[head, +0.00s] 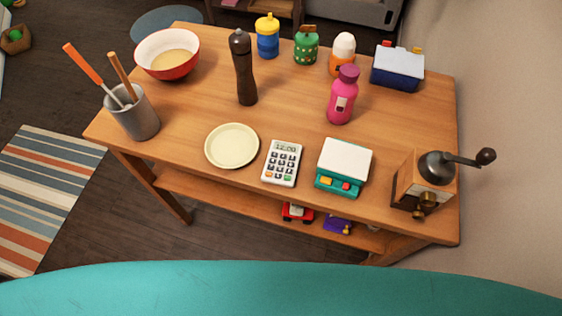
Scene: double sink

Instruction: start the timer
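A white device with a keypad and a small display (281,162) lies near the front edge of the wooden table, between a cream plate and a teal-and-white scale-like device. Its keys are mostly dark, with an orange and a green one at the bottom; the display digits are too small to read surely. It looks like the timer. A green round item (306,46), a blue item with a yellow top (267,36) and an orange cup with a white egg shape (342,54) stand at the back. Neither of my grippers shows in the head view.
On the table (205,105) are a cream plate (232,146), scale-like device (343,167), wooden grinder with crank (425,182), pink bottle (342,96), dark mill (243,68), red bowl (167,54), utensil pot (134,113) and blue box (397,68). A wall stands at right.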

